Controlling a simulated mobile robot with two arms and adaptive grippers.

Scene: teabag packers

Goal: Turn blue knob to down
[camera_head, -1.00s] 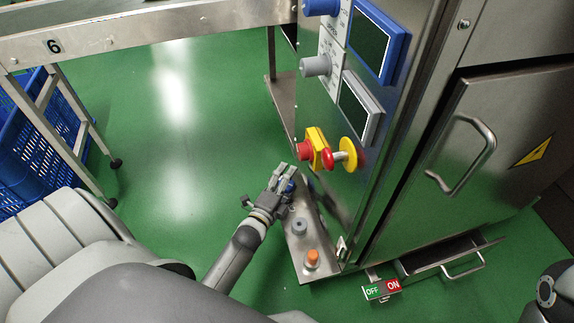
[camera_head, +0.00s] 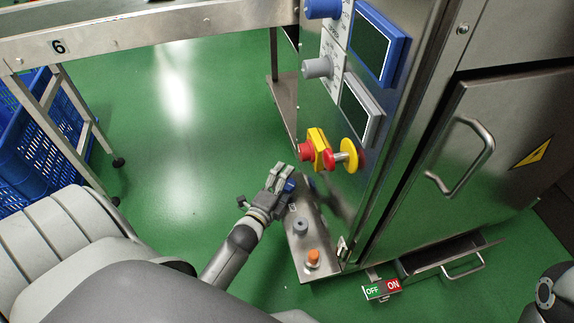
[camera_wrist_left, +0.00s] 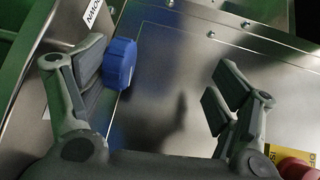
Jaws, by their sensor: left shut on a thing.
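The small blue knob (camera_head: 290,186) is on the low sloped metal panel (camera_head: 318,236) at the machine's foot. My left gripper (camera_head: 280,178) is at this knob, partly covering it in the head view. In the left wrist view the blue knob (camera_wrist_left: 120,63) lies against the left-hand finger of my left gripper (camera_wrist_left: 160,90). The right-hand finger's contact does not show there. A label reading "DOWN" (camera_wrist_left: 97,12) is near the knob. My right gripper is out of view.
A grey knob (camera_head: 300,227) and an orange knob (camera_head: 312,257) stand nearer on the same panel. A red emergency button (camera_head: 306,151) on a yellow base is just above my gripper. A cabinet door handle (camera_head: 465,160) is to the right.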

